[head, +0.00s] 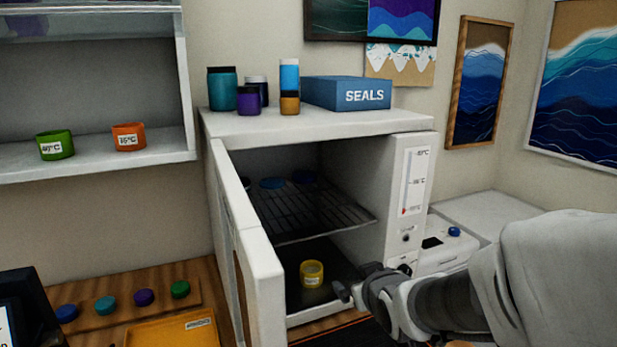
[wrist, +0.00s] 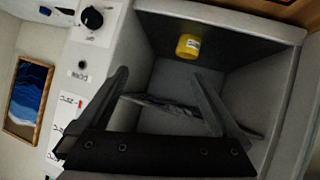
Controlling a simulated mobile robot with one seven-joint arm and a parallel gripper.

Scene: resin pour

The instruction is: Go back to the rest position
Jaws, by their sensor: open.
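My gripper (head: 358,288) is at the open front of a white oven-like cabinet (head: 411,205), near its lower right. In the wrist view my gripper (wrist: 165,95) has its two fingers spread wide with nothing between them. A yellow ring-shaped cup (head: 312,273) with a white label stands on the cabinet's dark floor, left of my gripper and apart from it. The yellow cup also shows in the wrist view (wrist: 188,46), beyond the fingers.
The cabinet door (head: 262,285) stands open to the left. A wire rack (head: 312,210) inside holds blue lids. A green ring (head: 55,145) and an orange ring (head: 128,137) sit on the left shelf. A blue SEALS box (head: 345,93) and several jars stand on top.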

